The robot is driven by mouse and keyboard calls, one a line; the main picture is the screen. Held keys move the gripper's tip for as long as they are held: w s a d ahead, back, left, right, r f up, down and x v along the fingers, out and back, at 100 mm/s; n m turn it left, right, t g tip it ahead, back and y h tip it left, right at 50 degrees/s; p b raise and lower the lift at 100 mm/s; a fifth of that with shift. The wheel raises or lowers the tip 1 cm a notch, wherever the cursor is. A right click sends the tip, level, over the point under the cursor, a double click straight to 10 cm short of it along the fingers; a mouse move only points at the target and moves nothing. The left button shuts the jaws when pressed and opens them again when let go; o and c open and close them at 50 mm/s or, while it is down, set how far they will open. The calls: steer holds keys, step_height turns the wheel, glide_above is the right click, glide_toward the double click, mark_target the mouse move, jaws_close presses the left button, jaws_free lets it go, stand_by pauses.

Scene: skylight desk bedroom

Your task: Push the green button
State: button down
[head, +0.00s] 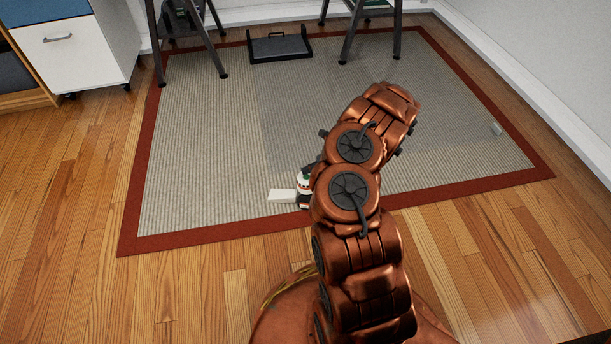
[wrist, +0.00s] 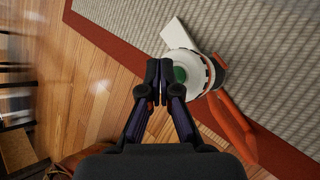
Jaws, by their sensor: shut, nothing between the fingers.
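A green button (wrist: 180,74) sits in the top of a round white device (wrist: 196,60) in the wrist view. My gripper (wrist: 161,72) is shut and empty, with its fingertips at the left edge of the green button in that view. They cover part of the button and white top; I cannot tell whether they touch it. In the head view the white device (head: 304,183), with dark and red bands, is partly hidden behind my arm, and the green button is not clearly visible. My gripper is mostly hidden there.
A flat white block (head: 282,195) lies beside the device on the grey rug (head: 210,150) with a red border. An orange-red curved piece (wrist: 232,125) extends beside the device. A white cabinet (head: 80,50) and dark furniture legs (head: 205,40) stand far off. The surrounding rug is mostly clear.

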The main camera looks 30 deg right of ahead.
mark_target(308, 176)
step_height(308, 176, up, 6)
steer(key=p, duration=0.5)
steer(key=shift+f, duration=0.1)
stand_by(0.4)
